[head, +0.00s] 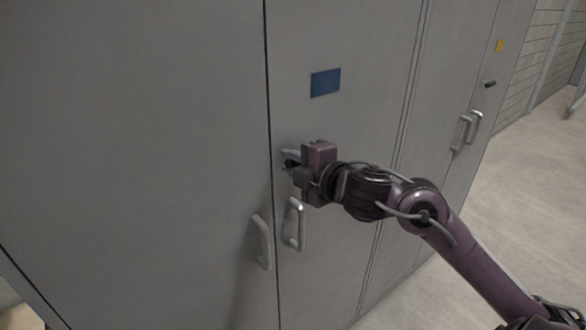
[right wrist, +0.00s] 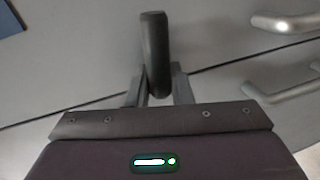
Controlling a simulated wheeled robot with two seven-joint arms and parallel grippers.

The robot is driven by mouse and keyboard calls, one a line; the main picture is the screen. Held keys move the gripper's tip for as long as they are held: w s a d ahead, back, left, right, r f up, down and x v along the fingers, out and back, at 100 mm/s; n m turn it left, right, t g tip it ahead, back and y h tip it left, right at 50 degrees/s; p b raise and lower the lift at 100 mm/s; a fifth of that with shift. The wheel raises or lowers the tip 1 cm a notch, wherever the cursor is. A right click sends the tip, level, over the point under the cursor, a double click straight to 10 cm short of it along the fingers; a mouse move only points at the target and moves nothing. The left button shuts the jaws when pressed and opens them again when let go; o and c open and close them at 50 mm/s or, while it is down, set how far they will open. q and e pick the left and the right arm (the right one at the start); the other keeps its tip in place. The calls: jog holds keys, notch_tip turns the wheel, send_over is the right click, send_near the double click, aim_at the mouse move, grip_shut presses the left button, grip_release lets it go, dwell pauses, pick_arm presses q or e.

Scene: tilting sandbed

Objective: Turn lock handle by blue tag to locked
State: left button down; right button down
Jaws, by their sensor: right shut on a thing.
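The blue tag (head: 325,82) is on the grey cabinet door, above my right gripper; its corner also shows at the top left of the right wrist view (right wrist: 8,20). The lock handle (right wrist: 154,50) is a dark, rounded lever in the right wrist view. My right gripper (right wrist: 158,88) is shut on its near end, one finger on each side. In the head view my right gripper (head: 291,165) is at the door below the tag and hides most of the lock handle. My left gripper is in neither view.
Two door pull handles, one on the left door (head: 262,242) and one on the right door (head: 296,224), stand out just below my right gripper.

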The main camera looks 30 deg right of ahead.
jog(key=shift+f+n+b, duration=0.25)
jog(key=shift+n+b, duration=0.2)
jog(key=shift+n, duration=0.15)
jog(key=c, duration=1.3)
grip_release()
jog(key=shift+c, duration=0.2)
